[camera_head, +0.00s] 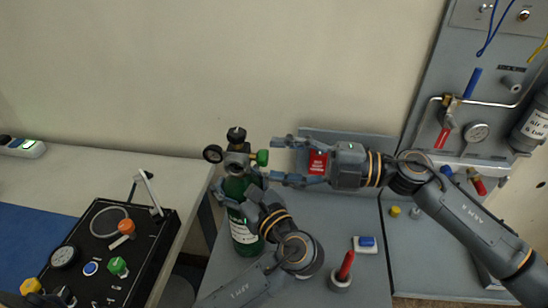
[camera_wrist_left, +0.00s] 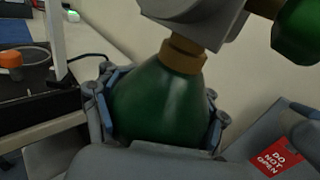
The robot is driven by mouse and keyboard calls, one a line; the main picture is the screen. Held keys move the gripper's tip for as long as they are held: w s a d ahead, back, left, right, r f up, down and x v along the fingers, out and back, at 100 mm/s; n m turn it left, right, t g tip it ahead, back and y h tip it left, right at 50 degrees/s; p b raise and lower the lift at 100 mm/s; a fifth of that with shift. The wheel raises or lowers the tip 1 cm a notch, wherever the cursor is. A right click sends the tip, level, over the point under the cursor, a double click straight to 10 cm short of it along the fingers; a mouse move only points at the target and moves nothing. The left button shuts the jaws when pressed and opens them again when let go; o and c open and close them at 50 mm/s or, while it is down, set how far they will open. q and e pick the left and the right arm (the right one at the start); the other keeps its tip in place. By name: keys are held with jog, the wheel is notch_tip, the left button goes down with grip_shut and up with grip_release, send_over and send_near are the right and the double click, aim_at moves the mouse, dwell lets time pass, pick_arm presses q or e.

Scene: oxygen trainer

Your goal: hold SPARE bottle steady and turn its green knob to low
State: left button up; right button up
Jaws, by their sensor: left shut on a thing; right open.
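The SPARE bottle (camera_head: 242,232) is dark green and stands upright at the left of the grey bench, with a regulator (camera_head: 237,160) on top. My left gripper (camera_head: 236,192) is shut around its upper body. In the left wrist view the bottle's green shoulder (camera_wrist_left: 160,100) sits between the fingers, below a brass neck. The green knob (camera_head: 262,158) points right from the regulator; it also shows at the top right of the left wrist view (camera_wrist_left: 300,32). My right gripper (camera_head: 279,160) is open, just right of the knob, its fingertips above and below the knob's height. The knob's setting cannot be read.
A red tag (camera_head: 317,162) shows between the right gripper's fingers, on a grey surface. A red-topped post (camera_head: 345,267) and a blue-buttoned block (camera_head: 366,244) stand right of my left arm. A black control box (camera_head: 105,250) lies left. A gauge panel (camera_head: 470,110) stands right.

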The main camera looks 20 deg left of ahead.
jog(key=w+d, duration=0.2)
jog(key=d, duration=0.7)
jog(key=shift+d, duration=0.4)
pick_arm(q)
jog(key=o, duration=2.1)
